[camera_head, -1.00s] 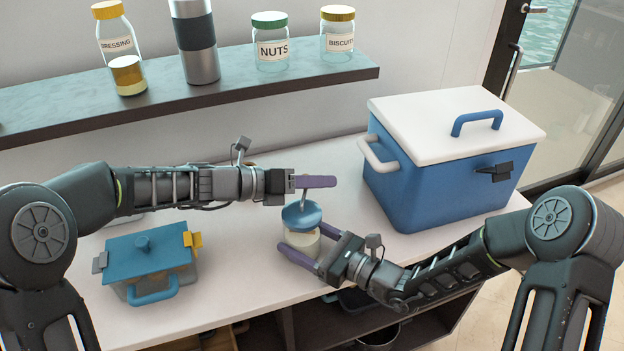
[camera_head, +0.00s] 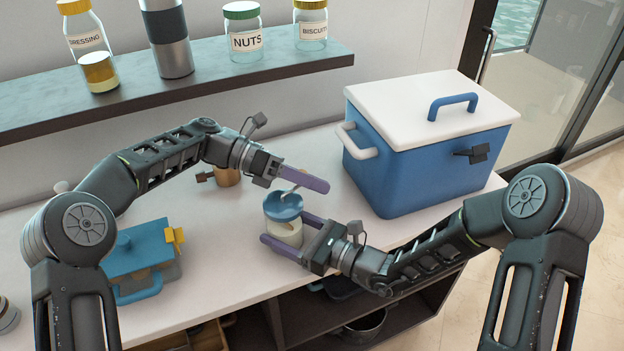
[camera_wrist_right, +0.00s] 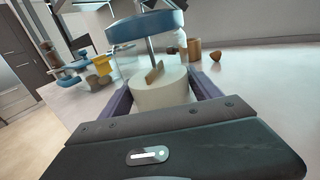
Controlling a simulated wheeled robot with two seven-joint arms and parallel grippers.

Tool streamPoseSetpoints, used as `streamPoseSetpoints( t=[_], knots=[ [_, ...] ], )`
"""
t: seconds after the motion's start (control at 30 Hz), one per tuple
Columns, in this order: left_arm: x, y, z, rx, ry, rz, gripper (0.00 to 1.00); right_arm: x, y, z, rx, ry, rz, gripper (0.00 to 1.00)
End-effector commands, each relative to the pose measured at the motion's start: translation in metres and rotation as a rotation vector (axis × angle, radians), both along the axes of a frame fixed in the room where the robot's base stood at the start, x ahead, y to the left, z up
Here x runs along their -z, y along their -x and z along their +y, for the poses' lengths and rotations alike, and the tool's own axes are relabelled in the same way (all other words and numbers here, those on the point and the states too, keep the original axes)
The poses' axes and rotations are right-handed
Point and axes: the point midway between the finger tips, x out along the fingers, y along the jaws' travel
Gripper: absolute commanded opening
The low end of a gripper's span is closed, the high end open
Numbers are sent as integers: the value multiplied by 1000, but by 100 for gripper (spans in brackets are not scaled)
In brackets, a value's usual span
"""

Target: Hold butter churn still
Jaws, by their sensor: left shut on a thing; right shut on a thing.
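The butter churn has a cream body (camera_head: 284,233), a blue bowl-shaped top (camera_head: 283,206) and a thin grey rod rising from it. It stands upright on the white counter. My right gripper (camera_head: 284,226) is shut around the body, one purple finger on each side. The right wrist view shows the cream body (camera_wrist_right: 160,92) between the fingers, with the blue top (camera_wrist_right: 145,30) and rod above. My left gripper (camera_head: 306,179) is shut at the upper end of the rod, above the blue top. Its fingers hide the part they grip.
A blue cooler with a white lid (camera_head: 437,110) stands to the right. A blue-lidded box (camera_head: 140,250) is at the left, beside my left arm. A brass-coloured pot (camera_head: 228,176) is behind my left gripper. A shelf with jars (camera_head: 243,40) runs above. The counter's front edge is close to my right gripper.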

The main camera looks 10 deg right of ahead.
Motion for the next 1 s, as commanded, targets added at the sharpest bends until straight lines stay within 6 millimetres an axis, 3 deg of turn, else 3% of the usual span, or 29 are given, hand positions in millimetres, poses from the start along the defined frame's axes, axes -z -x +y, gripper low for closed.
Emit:
streamPoseSetpoints(
  t=[0.57, 0.6, 0.87, 1.0],
  knots=[
    [0, -3, 5, 11, -2, -8, 0, -1, 2, 2, -7, 0, -5, 5],
    [0, -3, 5, 11, -2, -8, 28, -1, 2, 2, -7, 0, -5, 5],
    [0, -3, 4, 13, 0, -8, 49, -1, 1, 1, -5, -1, -4, 5],
    [-1, -2, 4, 14, 0, -7, 49, -1, 1, 1, -3, -1, -3, 5]
  ],
)
